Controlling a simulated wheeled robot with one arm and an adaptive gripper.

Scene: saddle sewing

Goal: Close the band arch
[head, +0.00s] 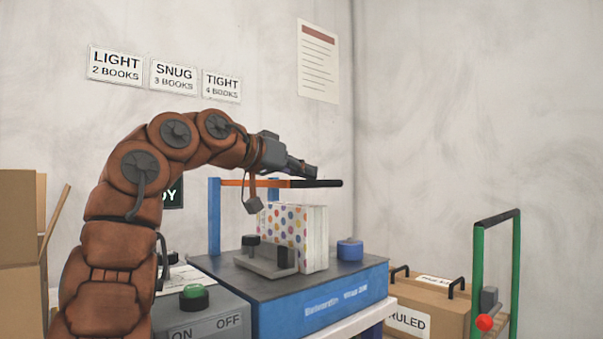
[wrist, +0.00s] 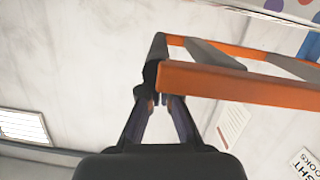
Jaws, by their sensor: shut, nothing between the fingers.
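The band arch (head: 268,183) is an orange frame with a dark end. In the head view it lies roughly level above the blue machine (head: 330,302), near a blue post (head: 214,217). A stack of books with a dotted cover (head: 283,226) stands upright on the machine, below the arch with a gap. My gripper (head: 313,172) is just above the arch's dark part. In the wrist view the arch (wrist: 240,86) crosses the upper right, and my shut, empty fingertips (wrist: 160,99) are at its black end. I cannot tell whether they touch it.
A grey ON/OFF box with a green button (head: 194,298) is at front left. Cardboard boxes (head: 430,302) and a green-framed cart (head: 478,270) stand right.

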